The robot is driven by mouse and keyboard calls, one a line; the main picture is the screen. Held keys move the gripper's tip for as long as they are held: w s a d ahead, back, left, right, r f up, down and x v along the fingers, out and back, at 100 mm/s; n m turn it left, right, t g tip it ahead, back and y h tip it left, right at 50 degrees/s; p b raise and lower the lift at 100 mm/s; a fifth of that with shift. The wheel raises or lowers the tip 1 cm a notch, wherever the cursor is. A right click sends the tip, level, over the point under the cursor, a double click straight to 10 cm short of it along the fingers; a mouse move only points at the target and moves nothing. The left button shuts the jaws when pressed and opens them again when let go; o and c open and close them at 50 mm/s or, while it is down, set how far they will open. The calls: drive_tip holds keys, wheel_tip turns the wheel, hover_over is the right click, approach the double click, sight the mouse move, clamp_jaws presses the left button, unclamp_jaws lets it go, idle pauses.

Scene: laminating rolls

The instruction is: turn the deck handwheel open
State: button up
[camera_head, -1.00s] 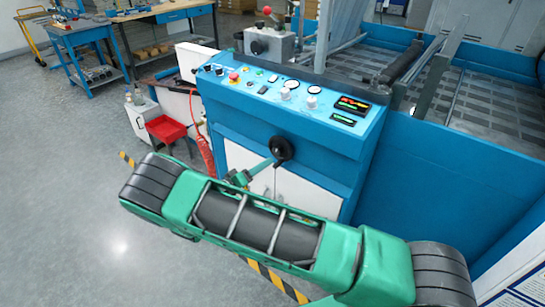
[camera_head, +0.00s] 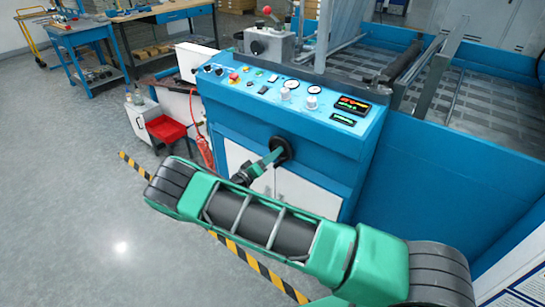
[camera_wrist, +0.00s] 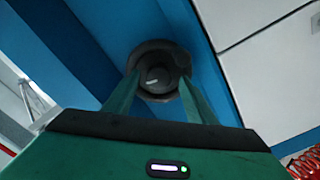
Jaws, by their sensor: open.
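The deck handwheel (camera_head: 283,149) is a small dark wheel on the front of the blue machine, below its control panel. In the wrist view the handwheel (camera_wrist: 154,48) shows face-on, with a round hub and a small light mark at its middle. My gripper (camera_wrist: 160,78) is open, with one green finger on each side of the hub, the tips overlapping the wheel's rim in the picture. Whether the fingers touch the wheel cannot be told. In the head view my gripper (camera_head: 274,158) is right at the wheel, partly covering its lower left side.
The control panel (camera_head: 290,98) with knobs, gauges and a red button is above the wheel. White door panels (camera_head: 240,160) lie below it. A red hose (camera_head: 204,150) hangs at the left, near a red bin (camera_head: 166,129). Open floor (camera_head: 70,190) lies to the left.

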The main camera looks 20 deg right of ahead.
drive_tip(key=shift+w+d, duration=0.2)
drive_tip(key=shift+d, duration=0.15)
drive_tip(key=shift+c, duration=0.4)
drive_tip(key=c, duration=1)
drive_tip(key=shift+o, duration=0.2)
drive_tip(key=shift+a+f+n, duration=0.1)
drive_tip(key=shift+n, duration=0.8)
drive_tip(key=o, duration=1)
drive_tip(key=shift+o, duration=0.2)
drive_tip(key=v, duration=1)
drive_tip(key=shift+s+a, duration=0.15)
drive_tip(key=shift+a, duration=0.15)
